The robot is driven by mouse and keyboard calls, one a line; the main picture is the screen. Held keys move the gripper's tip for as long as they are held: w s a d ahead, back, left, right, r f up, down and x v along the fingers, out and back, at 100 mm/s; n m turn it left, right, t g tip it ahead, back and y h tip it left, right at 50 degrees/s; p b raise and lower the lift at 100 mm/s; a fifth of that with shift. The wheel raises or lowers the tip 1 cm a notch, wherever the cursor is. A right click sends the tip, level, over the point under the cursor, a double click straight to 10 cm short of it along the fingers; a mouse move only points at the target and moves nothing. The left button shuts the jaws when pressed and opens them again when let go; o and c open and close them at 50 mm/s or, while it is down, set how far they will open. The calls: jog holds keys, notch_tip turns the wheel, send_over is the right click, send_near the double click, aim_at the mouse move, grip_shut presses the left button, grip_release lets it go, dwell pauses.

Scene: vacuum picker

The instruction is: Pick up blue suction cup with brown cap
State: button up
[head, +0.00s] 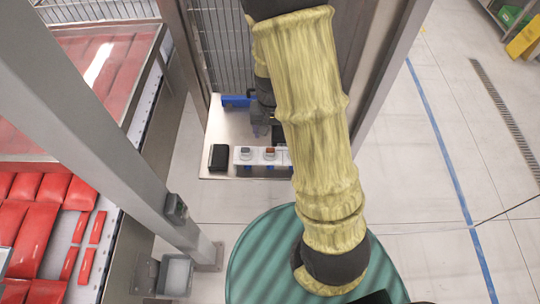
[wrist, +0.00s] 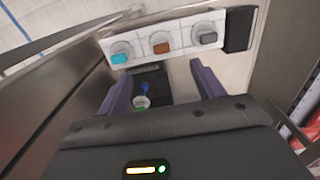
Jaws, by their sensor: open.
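The brown cap (wrist: 161,48) sits in the middle of a white holder (wrist: 180,22) in the wrist view, between a teal cap (wrist: 119,58) and a grey cap (wrist: 208,38). In the head view the brown cap (head: 270,151) shows on the holder, with small blue parts (head: 270,167) below it. The cup body is mostly hidden by the holder. My gripper (wrist: 160,68) is open, with its two purple fingers apart and nothing held between them. It also shows in the head view (head: 261,130), above the shelf behind the holder, partly hidden by my arm.
A black box (head: 218,157) stands at the holder's left end in the head view. A blue object (head: 235,101) lies at the back of the pale shelf (head: 222,130). A metal post (head: 100,130) and red packets (head: 35,230) are to the left. Wire mesh is behind.

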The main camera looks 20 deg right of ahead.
aim_at(270, 149)
jog(key=shift+f, duration=2)
jog(key=shift+s+f+p, duration=0.15)
jog(key=shift+f+p, duration=0.3)
jog(key=shift+p, duration=0.1)
jog(key=shift+a+f+p, duration=0.15)
jog(key=shift+f+p, duration=0.2)
jog(key=shift+f, duration=0.75)
jog(key=shift+a+f+p, duration=0.1)
jog(key=shift+f+p, duration=0.2)
jog(key=shift+f, duration=0.8)
jog(key=shift+c, duration=0.5)
jog(key=c, duration=0.8)
